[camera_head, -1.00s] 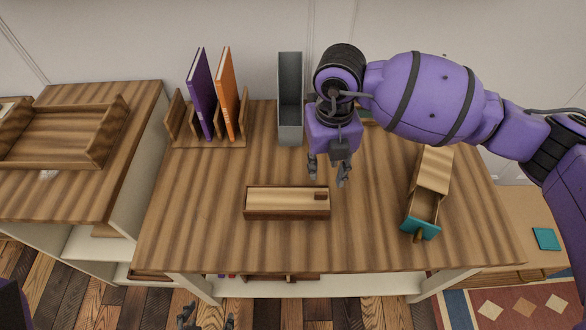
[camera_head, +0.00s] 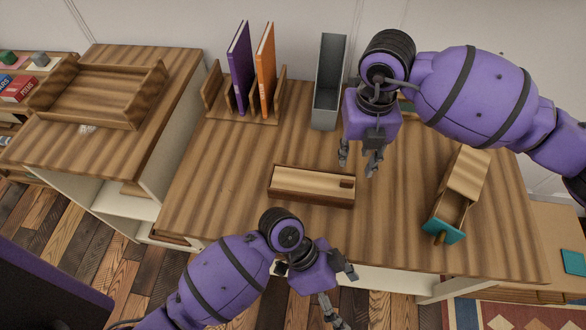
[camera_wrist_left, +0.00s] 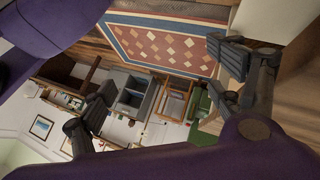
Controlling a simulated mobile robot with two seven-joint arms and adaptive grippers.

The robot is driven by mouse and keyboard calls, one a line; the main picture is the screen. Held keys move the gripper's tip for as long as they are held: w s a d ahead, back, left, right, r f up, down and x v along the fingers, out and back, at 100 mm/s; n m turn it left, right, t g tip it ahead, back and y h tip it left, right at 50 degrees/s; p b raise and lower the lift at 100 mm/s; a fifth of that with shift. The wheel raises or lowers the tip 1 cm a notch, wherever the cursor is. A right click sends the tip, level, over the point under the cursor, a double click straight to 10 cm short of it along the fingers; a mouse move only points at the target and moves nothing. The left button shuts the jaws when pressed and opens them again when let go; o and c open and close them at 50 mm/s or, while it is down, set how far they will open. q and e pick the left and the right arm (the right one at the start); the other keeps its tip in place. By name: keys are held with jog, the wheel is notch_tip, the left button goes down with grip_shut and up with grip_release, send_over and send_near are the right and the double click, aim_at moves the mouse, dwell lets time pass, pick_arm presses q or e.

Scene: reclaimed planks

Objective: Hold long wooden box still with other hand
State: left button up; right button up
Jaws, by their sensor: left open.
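The long wooden box (camera_head: 311,196) lies on the desk, near its front edge, with a pale lid and a small dark tab at its right end. My right gripper (camera_head: 357,163) is above the desk, behind the box's right end, pointing down, with its fingers apart and nothing between them. My left gripper (camera_head: 342,297) is in front of the desk's front edge, nearer than the box and apart from it. Its fingers are open and empty, as the left wrist view (camera_wrist_left: 165,97) also shows. That view does not show the box.
A rack (camera_head: 212,88) with a purple book (camera_head: 240,68) and an orange book (camera_head: 266,70) stands at the back left. A grey bin (camera_head: 329,85) stands beside it. A small cabinet with a teal-fronted drawer (camera_head: 444,232) pulled open is at right. Desk surface around the box is clear.

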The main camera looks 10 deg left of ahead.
pick_arm(q)
jog(key=w+r+m+g, duration=0.1)
jog(key=w+r+m, duration=0.1)
jog(key=w+r, duration=0.4)
notch_tip(320, 180, up, 4)
jog(key=t+y, duration=0.5)
jog(key=y, duration=0.3)
send_over(293, 178)
jog(key=shift+s, duration=0.15)
jog(key=shift+f, duration=0.35)
notch_tip(293, 178, down, 7)
jog(key=shift+r, duration=0.1)
jog(key=c, duration=1.4)
